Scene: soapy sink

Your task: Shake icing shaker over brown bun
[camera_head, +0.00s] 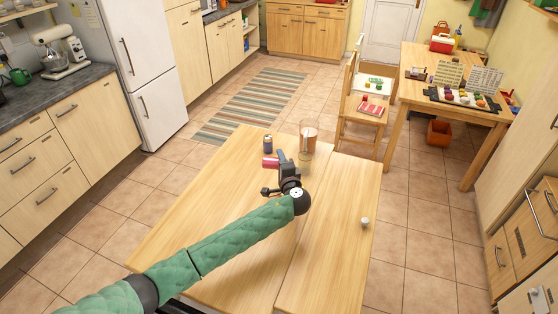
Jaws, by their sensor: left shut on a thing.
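My left gripper (281,163) reaches over the wooden table in the head view and is shut on a pink cylinder (269,162), which looks like the icing shaker. The cylinder lies on its side in the grasp, pointing left; its height above the table is hard to tell. I cannot make out a brown bun; the gripper and arm hide part of the table. My right gripper is not in view.
On the wooden table (222,200), a small dark blue jar (267,144) and a clear glass with brownish contents (309,137) stand behind the gripper. A small white object (365,222) sits near the right edge. The table's left part is clear.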

